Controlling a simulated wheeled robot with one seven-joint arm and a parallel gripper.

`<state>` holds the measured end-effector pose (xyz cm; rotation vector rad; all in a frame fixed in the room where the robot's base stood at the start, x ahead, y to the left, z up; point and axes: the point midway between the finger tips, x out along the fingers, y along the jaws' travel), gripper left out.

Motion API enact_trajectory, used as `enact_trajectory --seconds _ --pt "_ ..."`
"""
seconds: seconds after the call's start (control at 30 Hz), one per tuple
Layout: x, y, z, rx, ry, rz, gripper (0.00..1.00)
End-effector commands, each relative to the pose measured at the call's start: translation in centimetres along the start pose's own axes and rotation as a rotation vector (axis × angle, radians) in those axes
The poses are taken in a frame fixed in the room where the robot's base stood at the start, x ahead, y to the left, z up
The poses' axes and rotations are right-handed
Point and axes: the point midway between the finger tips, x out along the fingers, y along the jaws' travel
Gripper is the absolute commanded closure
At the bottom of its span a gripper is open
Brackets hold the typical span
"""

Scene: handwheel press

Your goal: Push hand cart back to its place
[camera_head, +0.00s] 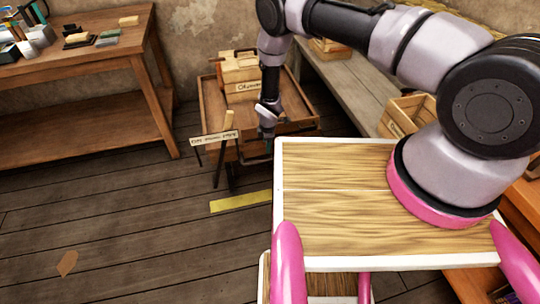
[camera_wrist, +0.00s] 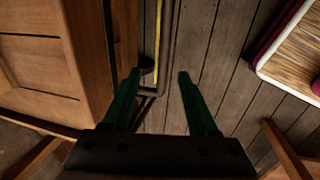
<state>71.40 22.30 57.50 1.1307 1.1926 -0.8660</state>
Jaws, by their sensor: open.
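The wooden hand cart (camera_head: 212,105) stands at the back centre of the head view, with a labelled wooden box (camera_head: 242,72) on it. Its panelled side (camera_wrist: 45,65) seems to fill the left of the wrist view. My gripper (camera_head: 267,148) is open, pointing down at the cart's near edge. In the wrist view its two dark green fingers (camera_wrist: 158,78) are apart. A thin dark bent bar (camera_wrist: 170,60), perhaps the cart's handle, shows between and beyond the fingertips. I cannot tell whether they touch it. The cart's wheels are mostly hidden.
A yellow strip (camera_head: 240,202) lies on the plank floor before the cart. A small sign (camera_head: 214,137) shows at the cart's front left. A workbench (camera_head: 75,70) stands left, a long bench (camera_head: 350,85) and a wooden crate (camera_head: 402,115) right. The floor at left is mostly clear.

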Motion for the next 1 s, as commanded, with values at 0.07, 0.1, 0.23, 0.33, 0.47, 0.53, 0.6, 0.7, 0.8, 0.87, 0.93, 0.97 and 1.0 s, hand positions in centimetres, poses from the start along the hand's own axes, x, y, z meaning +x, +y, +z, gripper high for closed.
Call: enact_trajectory --seconds 0.07,0.1,0.23,0.33,0.47,0.53,0.6,0.7,0.8,0.87,0.93,0.97,1.0 --pt "1.0 -0.8 -0.1 -0.022 0.001 -0.004 0.41" --pt "1.3 -0.9 -0.2 -0.028 0.001 -0.004 0.41" --pt "2.6 -1.0 -0.2 -0.029 0.002 -0.005 0.41" --pt "4.3 -1.2 -0.1 -0.027 0.001 -0.006 0.41" --pt "6.9 -1.2 -0.1 -0.026 0.001 -0.006 0.41" --pt "8.2 -1.1 -0.1 -0.026 0.002 -0.005 0.41" --pt "9.3 -1.1 -0.1 -0.025 0.001 -0.006 0.41" --pt "10.5 -1.1 -0.1 -0.026 0.001 -0.005 0.41" --pt "11.3 -1.1 -0.1 -0.025 0.001 -0.005 0.41" --pt "11.6 -1.1 -0.1 -0.025 0.001 -0.005 0.41" --pt "11.8 -1.0 -0.2 -0.025 0.002 -0.004 0.41" --pt "11.8 -1.0 -0.2 -0.025 0.001 -0.005 0.41" --pt "11.9 -1.0 -0.2 -0.026 0.001 -0.005 0.41"
